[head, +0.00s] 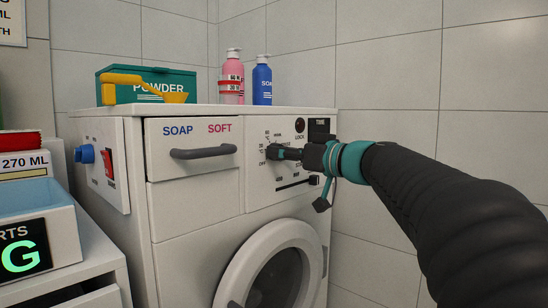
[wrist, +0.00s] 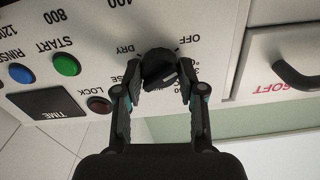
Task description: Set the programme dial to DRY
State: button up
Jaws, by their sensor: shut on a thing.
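The programme dial (wrist: 160,66) is a dark round knob on the washing machine's white front panel, among printed labels. The wrist view shows the panel upside down, with DRY (wrist: 125,48) and OFF (wrist: 189,40) printed on either side of the dial's far edge. My gripper (wrist: 160,84) has a finger on each side of the dial and is shut on it. A pale mark shows on the dial's near face, but I cannot tell which label it points to. In the head view my gripper (head: 290,153) reaches the dial (head: 275,152) from the right and hides part of its labels.
The LOCK lamp (wrist: 98,104), TIME display (wrist: 47,103), green START button (wrist: 66,65) and blue RINSE button (wrist: 20,73) lie nearby. A drawer handle (head: 203,152) is left of the dial, a slider (head: 295,183) below. Bottles (head: 262,82) and a powder box (head: 150,85) stand on top.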

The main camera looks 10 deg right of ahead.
jog(key=n+p, duration=1)
jog(key=n, duration=1.3)
jog(key=shift+r+n, duration=0.1)
jog(key=shift+n, duration=0.2)
dwell(2.1)
dwell(0.5)
jog(key=o, duration=1.1)
